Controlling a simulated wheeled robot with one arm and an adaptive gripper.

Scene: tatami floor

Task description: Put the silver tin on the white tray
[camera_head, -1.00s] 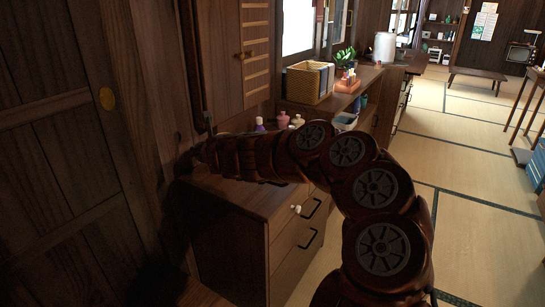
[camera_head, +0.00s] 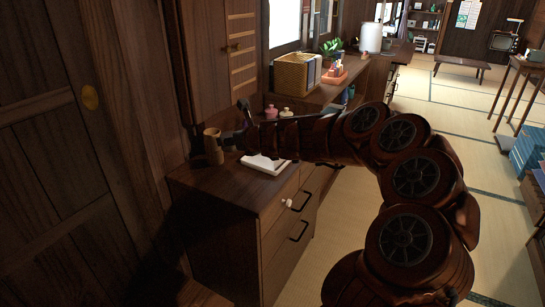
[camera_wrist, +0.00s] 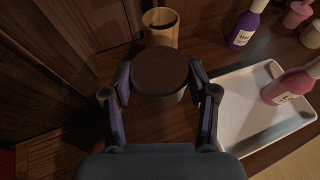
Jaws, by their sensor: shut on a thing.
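My gripper (camera_wrist: 161,88) is shut on the silver tin (camera_wrist: 162,78), seen from above in the wrist view as a round can with a dark brown top and greyish side. I cannot tell whether the tin touches the cabinet top or hangs just above it. The white tray (camera_wrist: 238,122) lies to the right of the gripper in the wrist view, and it also shows in the head view (camera_head: 258,166). In the head view my gripper (camera_head: 238,132) is small and dark, and the tin is hard to make out.
A wooden cup (camera_wrist: 161,27) stands just beyond the tin, near the wall. A purple bottle (camera_wrist: 246,27) and pink bottles stand behind the tray. A woven basket (camera_head: 297,73) stands on the counter farther back. The cabinet top (camera_head: 225,183) is bare in front of the tray.

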